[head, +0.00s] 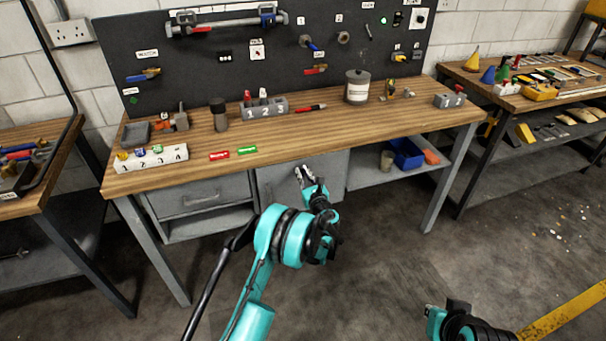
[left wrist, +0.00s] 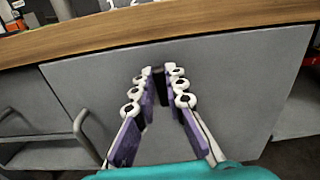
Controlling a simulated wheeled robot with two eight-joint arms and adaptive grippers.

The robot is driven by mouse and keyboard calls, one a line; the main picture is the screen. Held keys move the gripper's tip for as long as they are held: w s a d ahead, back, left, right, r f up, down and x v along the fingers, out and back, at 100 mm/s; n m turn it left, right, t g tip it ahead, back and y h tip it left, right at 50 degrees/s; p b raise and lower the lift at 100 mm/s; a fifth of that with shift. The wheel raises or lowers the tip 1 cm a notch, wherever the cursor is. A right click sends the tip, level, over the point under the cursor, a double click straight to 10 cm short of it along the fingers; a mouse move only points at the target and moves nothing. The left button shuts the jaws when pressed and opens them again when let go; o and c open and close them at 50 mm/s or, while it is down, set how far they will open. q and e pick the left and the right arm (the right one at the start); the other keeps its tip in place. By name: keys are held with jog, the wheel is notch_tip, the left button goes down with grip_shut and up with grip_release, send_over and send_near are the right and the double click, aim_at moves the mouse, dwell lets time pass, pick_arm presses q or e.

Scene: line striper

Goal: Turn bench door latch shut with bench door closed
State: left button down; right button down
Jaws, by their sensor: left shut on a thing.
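The bench door is a flat grey panel (head: 270,182) under the wooden bench top; it also fills the left wrist view (left wrist: 240,80). It looks flush with the bench front, so closed. The latch (left wrist: 160,84) is a small dark piece near the door's top, standing upright between my left fingertips. My left gripper (head: 305,173), also in the left wrist view (left wrist: 161,75), is shut on the latch. The fingers hide most of the latch, and in the head view it cannot be made out. My right gripper (head: 431,312) is low at the bottom right, away from the bench, its fingers unclear.
A grey drawer (head: 190,200) sits left of the door. An open shelf (head: 372,177) with a blue bin (head: 407,154) lies to its right. Blocks, a can (head: 357,87) and tools stand on the bench top (head: 330,135). The floor in front is clear.

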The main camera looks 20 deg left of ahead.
pick_arm(q)
jog(key=shift+s+a+f+n, duration=0.15)
jog(key=shift+f+n, duration=0.1)
jog(key=shift+n, duration=2.6)
jog(key=shift+s+a+f+n, duration=0.1)
jog(key=shift+a+f+n, duration=0.1)
jog(key=shift+n, duration=2.7)
jog(key=shift+s+a+f+n, duration=0.15)
jog(key=shift+f+n, duration=0.1)
jog(key=shift+n, duration=2.6)
jog(key=c, duration=1.6)
grip_release()
jog(key=shift+o, duration=0.2)
